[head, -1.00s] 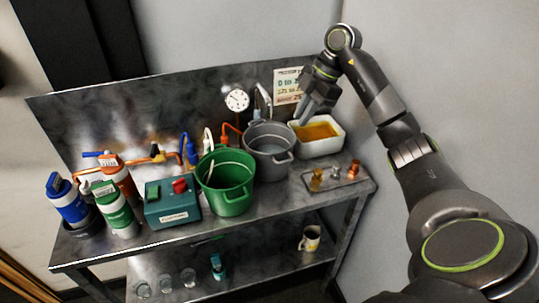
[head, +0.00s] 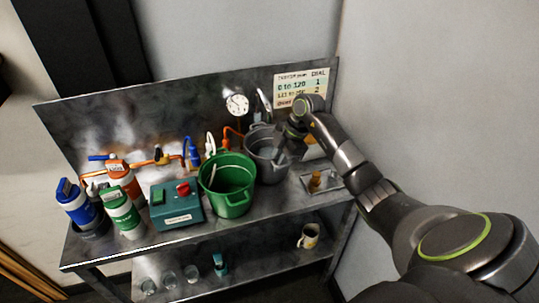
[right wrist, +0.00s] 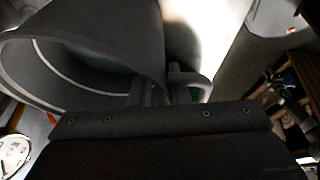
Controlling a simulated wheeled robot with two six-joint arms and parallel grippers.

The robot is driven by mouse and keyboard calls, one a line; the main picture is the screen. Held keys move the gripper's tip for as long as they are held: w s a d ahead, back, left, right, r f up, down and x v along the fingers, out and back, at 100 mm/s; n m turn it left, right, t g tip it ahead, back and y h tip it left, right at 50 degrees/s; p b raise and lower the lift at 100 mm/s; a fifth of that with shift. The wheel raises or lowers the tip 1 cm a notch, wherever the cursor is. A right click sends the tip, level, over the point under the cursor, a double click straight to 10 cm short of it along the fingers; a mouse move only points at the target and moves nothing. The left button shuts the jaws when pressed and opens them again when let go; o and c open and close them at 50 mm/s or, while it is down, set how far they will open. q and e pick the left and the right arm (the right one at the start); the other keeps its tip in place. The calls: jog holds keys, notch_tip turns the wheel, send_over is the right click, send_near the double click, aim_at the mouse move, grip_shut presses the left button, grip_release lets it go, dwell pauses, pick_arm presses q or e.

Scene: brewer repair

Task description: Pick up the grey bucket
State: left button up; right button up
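The grey bucket (head: 262,168) stands upright on the metal bench, behind and to the right of the green bucket. My right gripper (head: 283,152) reaches down at its right side, by the rim, and hides part of that side. In the right wrist view the grey bucket (right wrist: 95,45) fills the upper left, its open mouth facing left. A looped side handle (right wrist: 190,82) shows just beyond the dark gripper body. The fingers are mostly hidden, so I cannot tell if they touch or grip the handle. My left gripper is not in view.
The green bucket (head: 228,200) stands close on the left, beside a teal box (head: 176,208). Several bottles stand at the far left. A small tray with brass fittings (head: 316,182) lies at the right front. A wall gauge (head: 237,105) and hoses are behind. A mug (head: 308,237) is below.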

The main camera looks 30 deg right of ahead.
jog(key=shift+w+a+f, duration=0.1)
jog(key=shift+a+f, duration=0.1)
jog(key=shift+f, duration=0.25)
grip_shut()
jog(key=shift+r, duration=0.2)
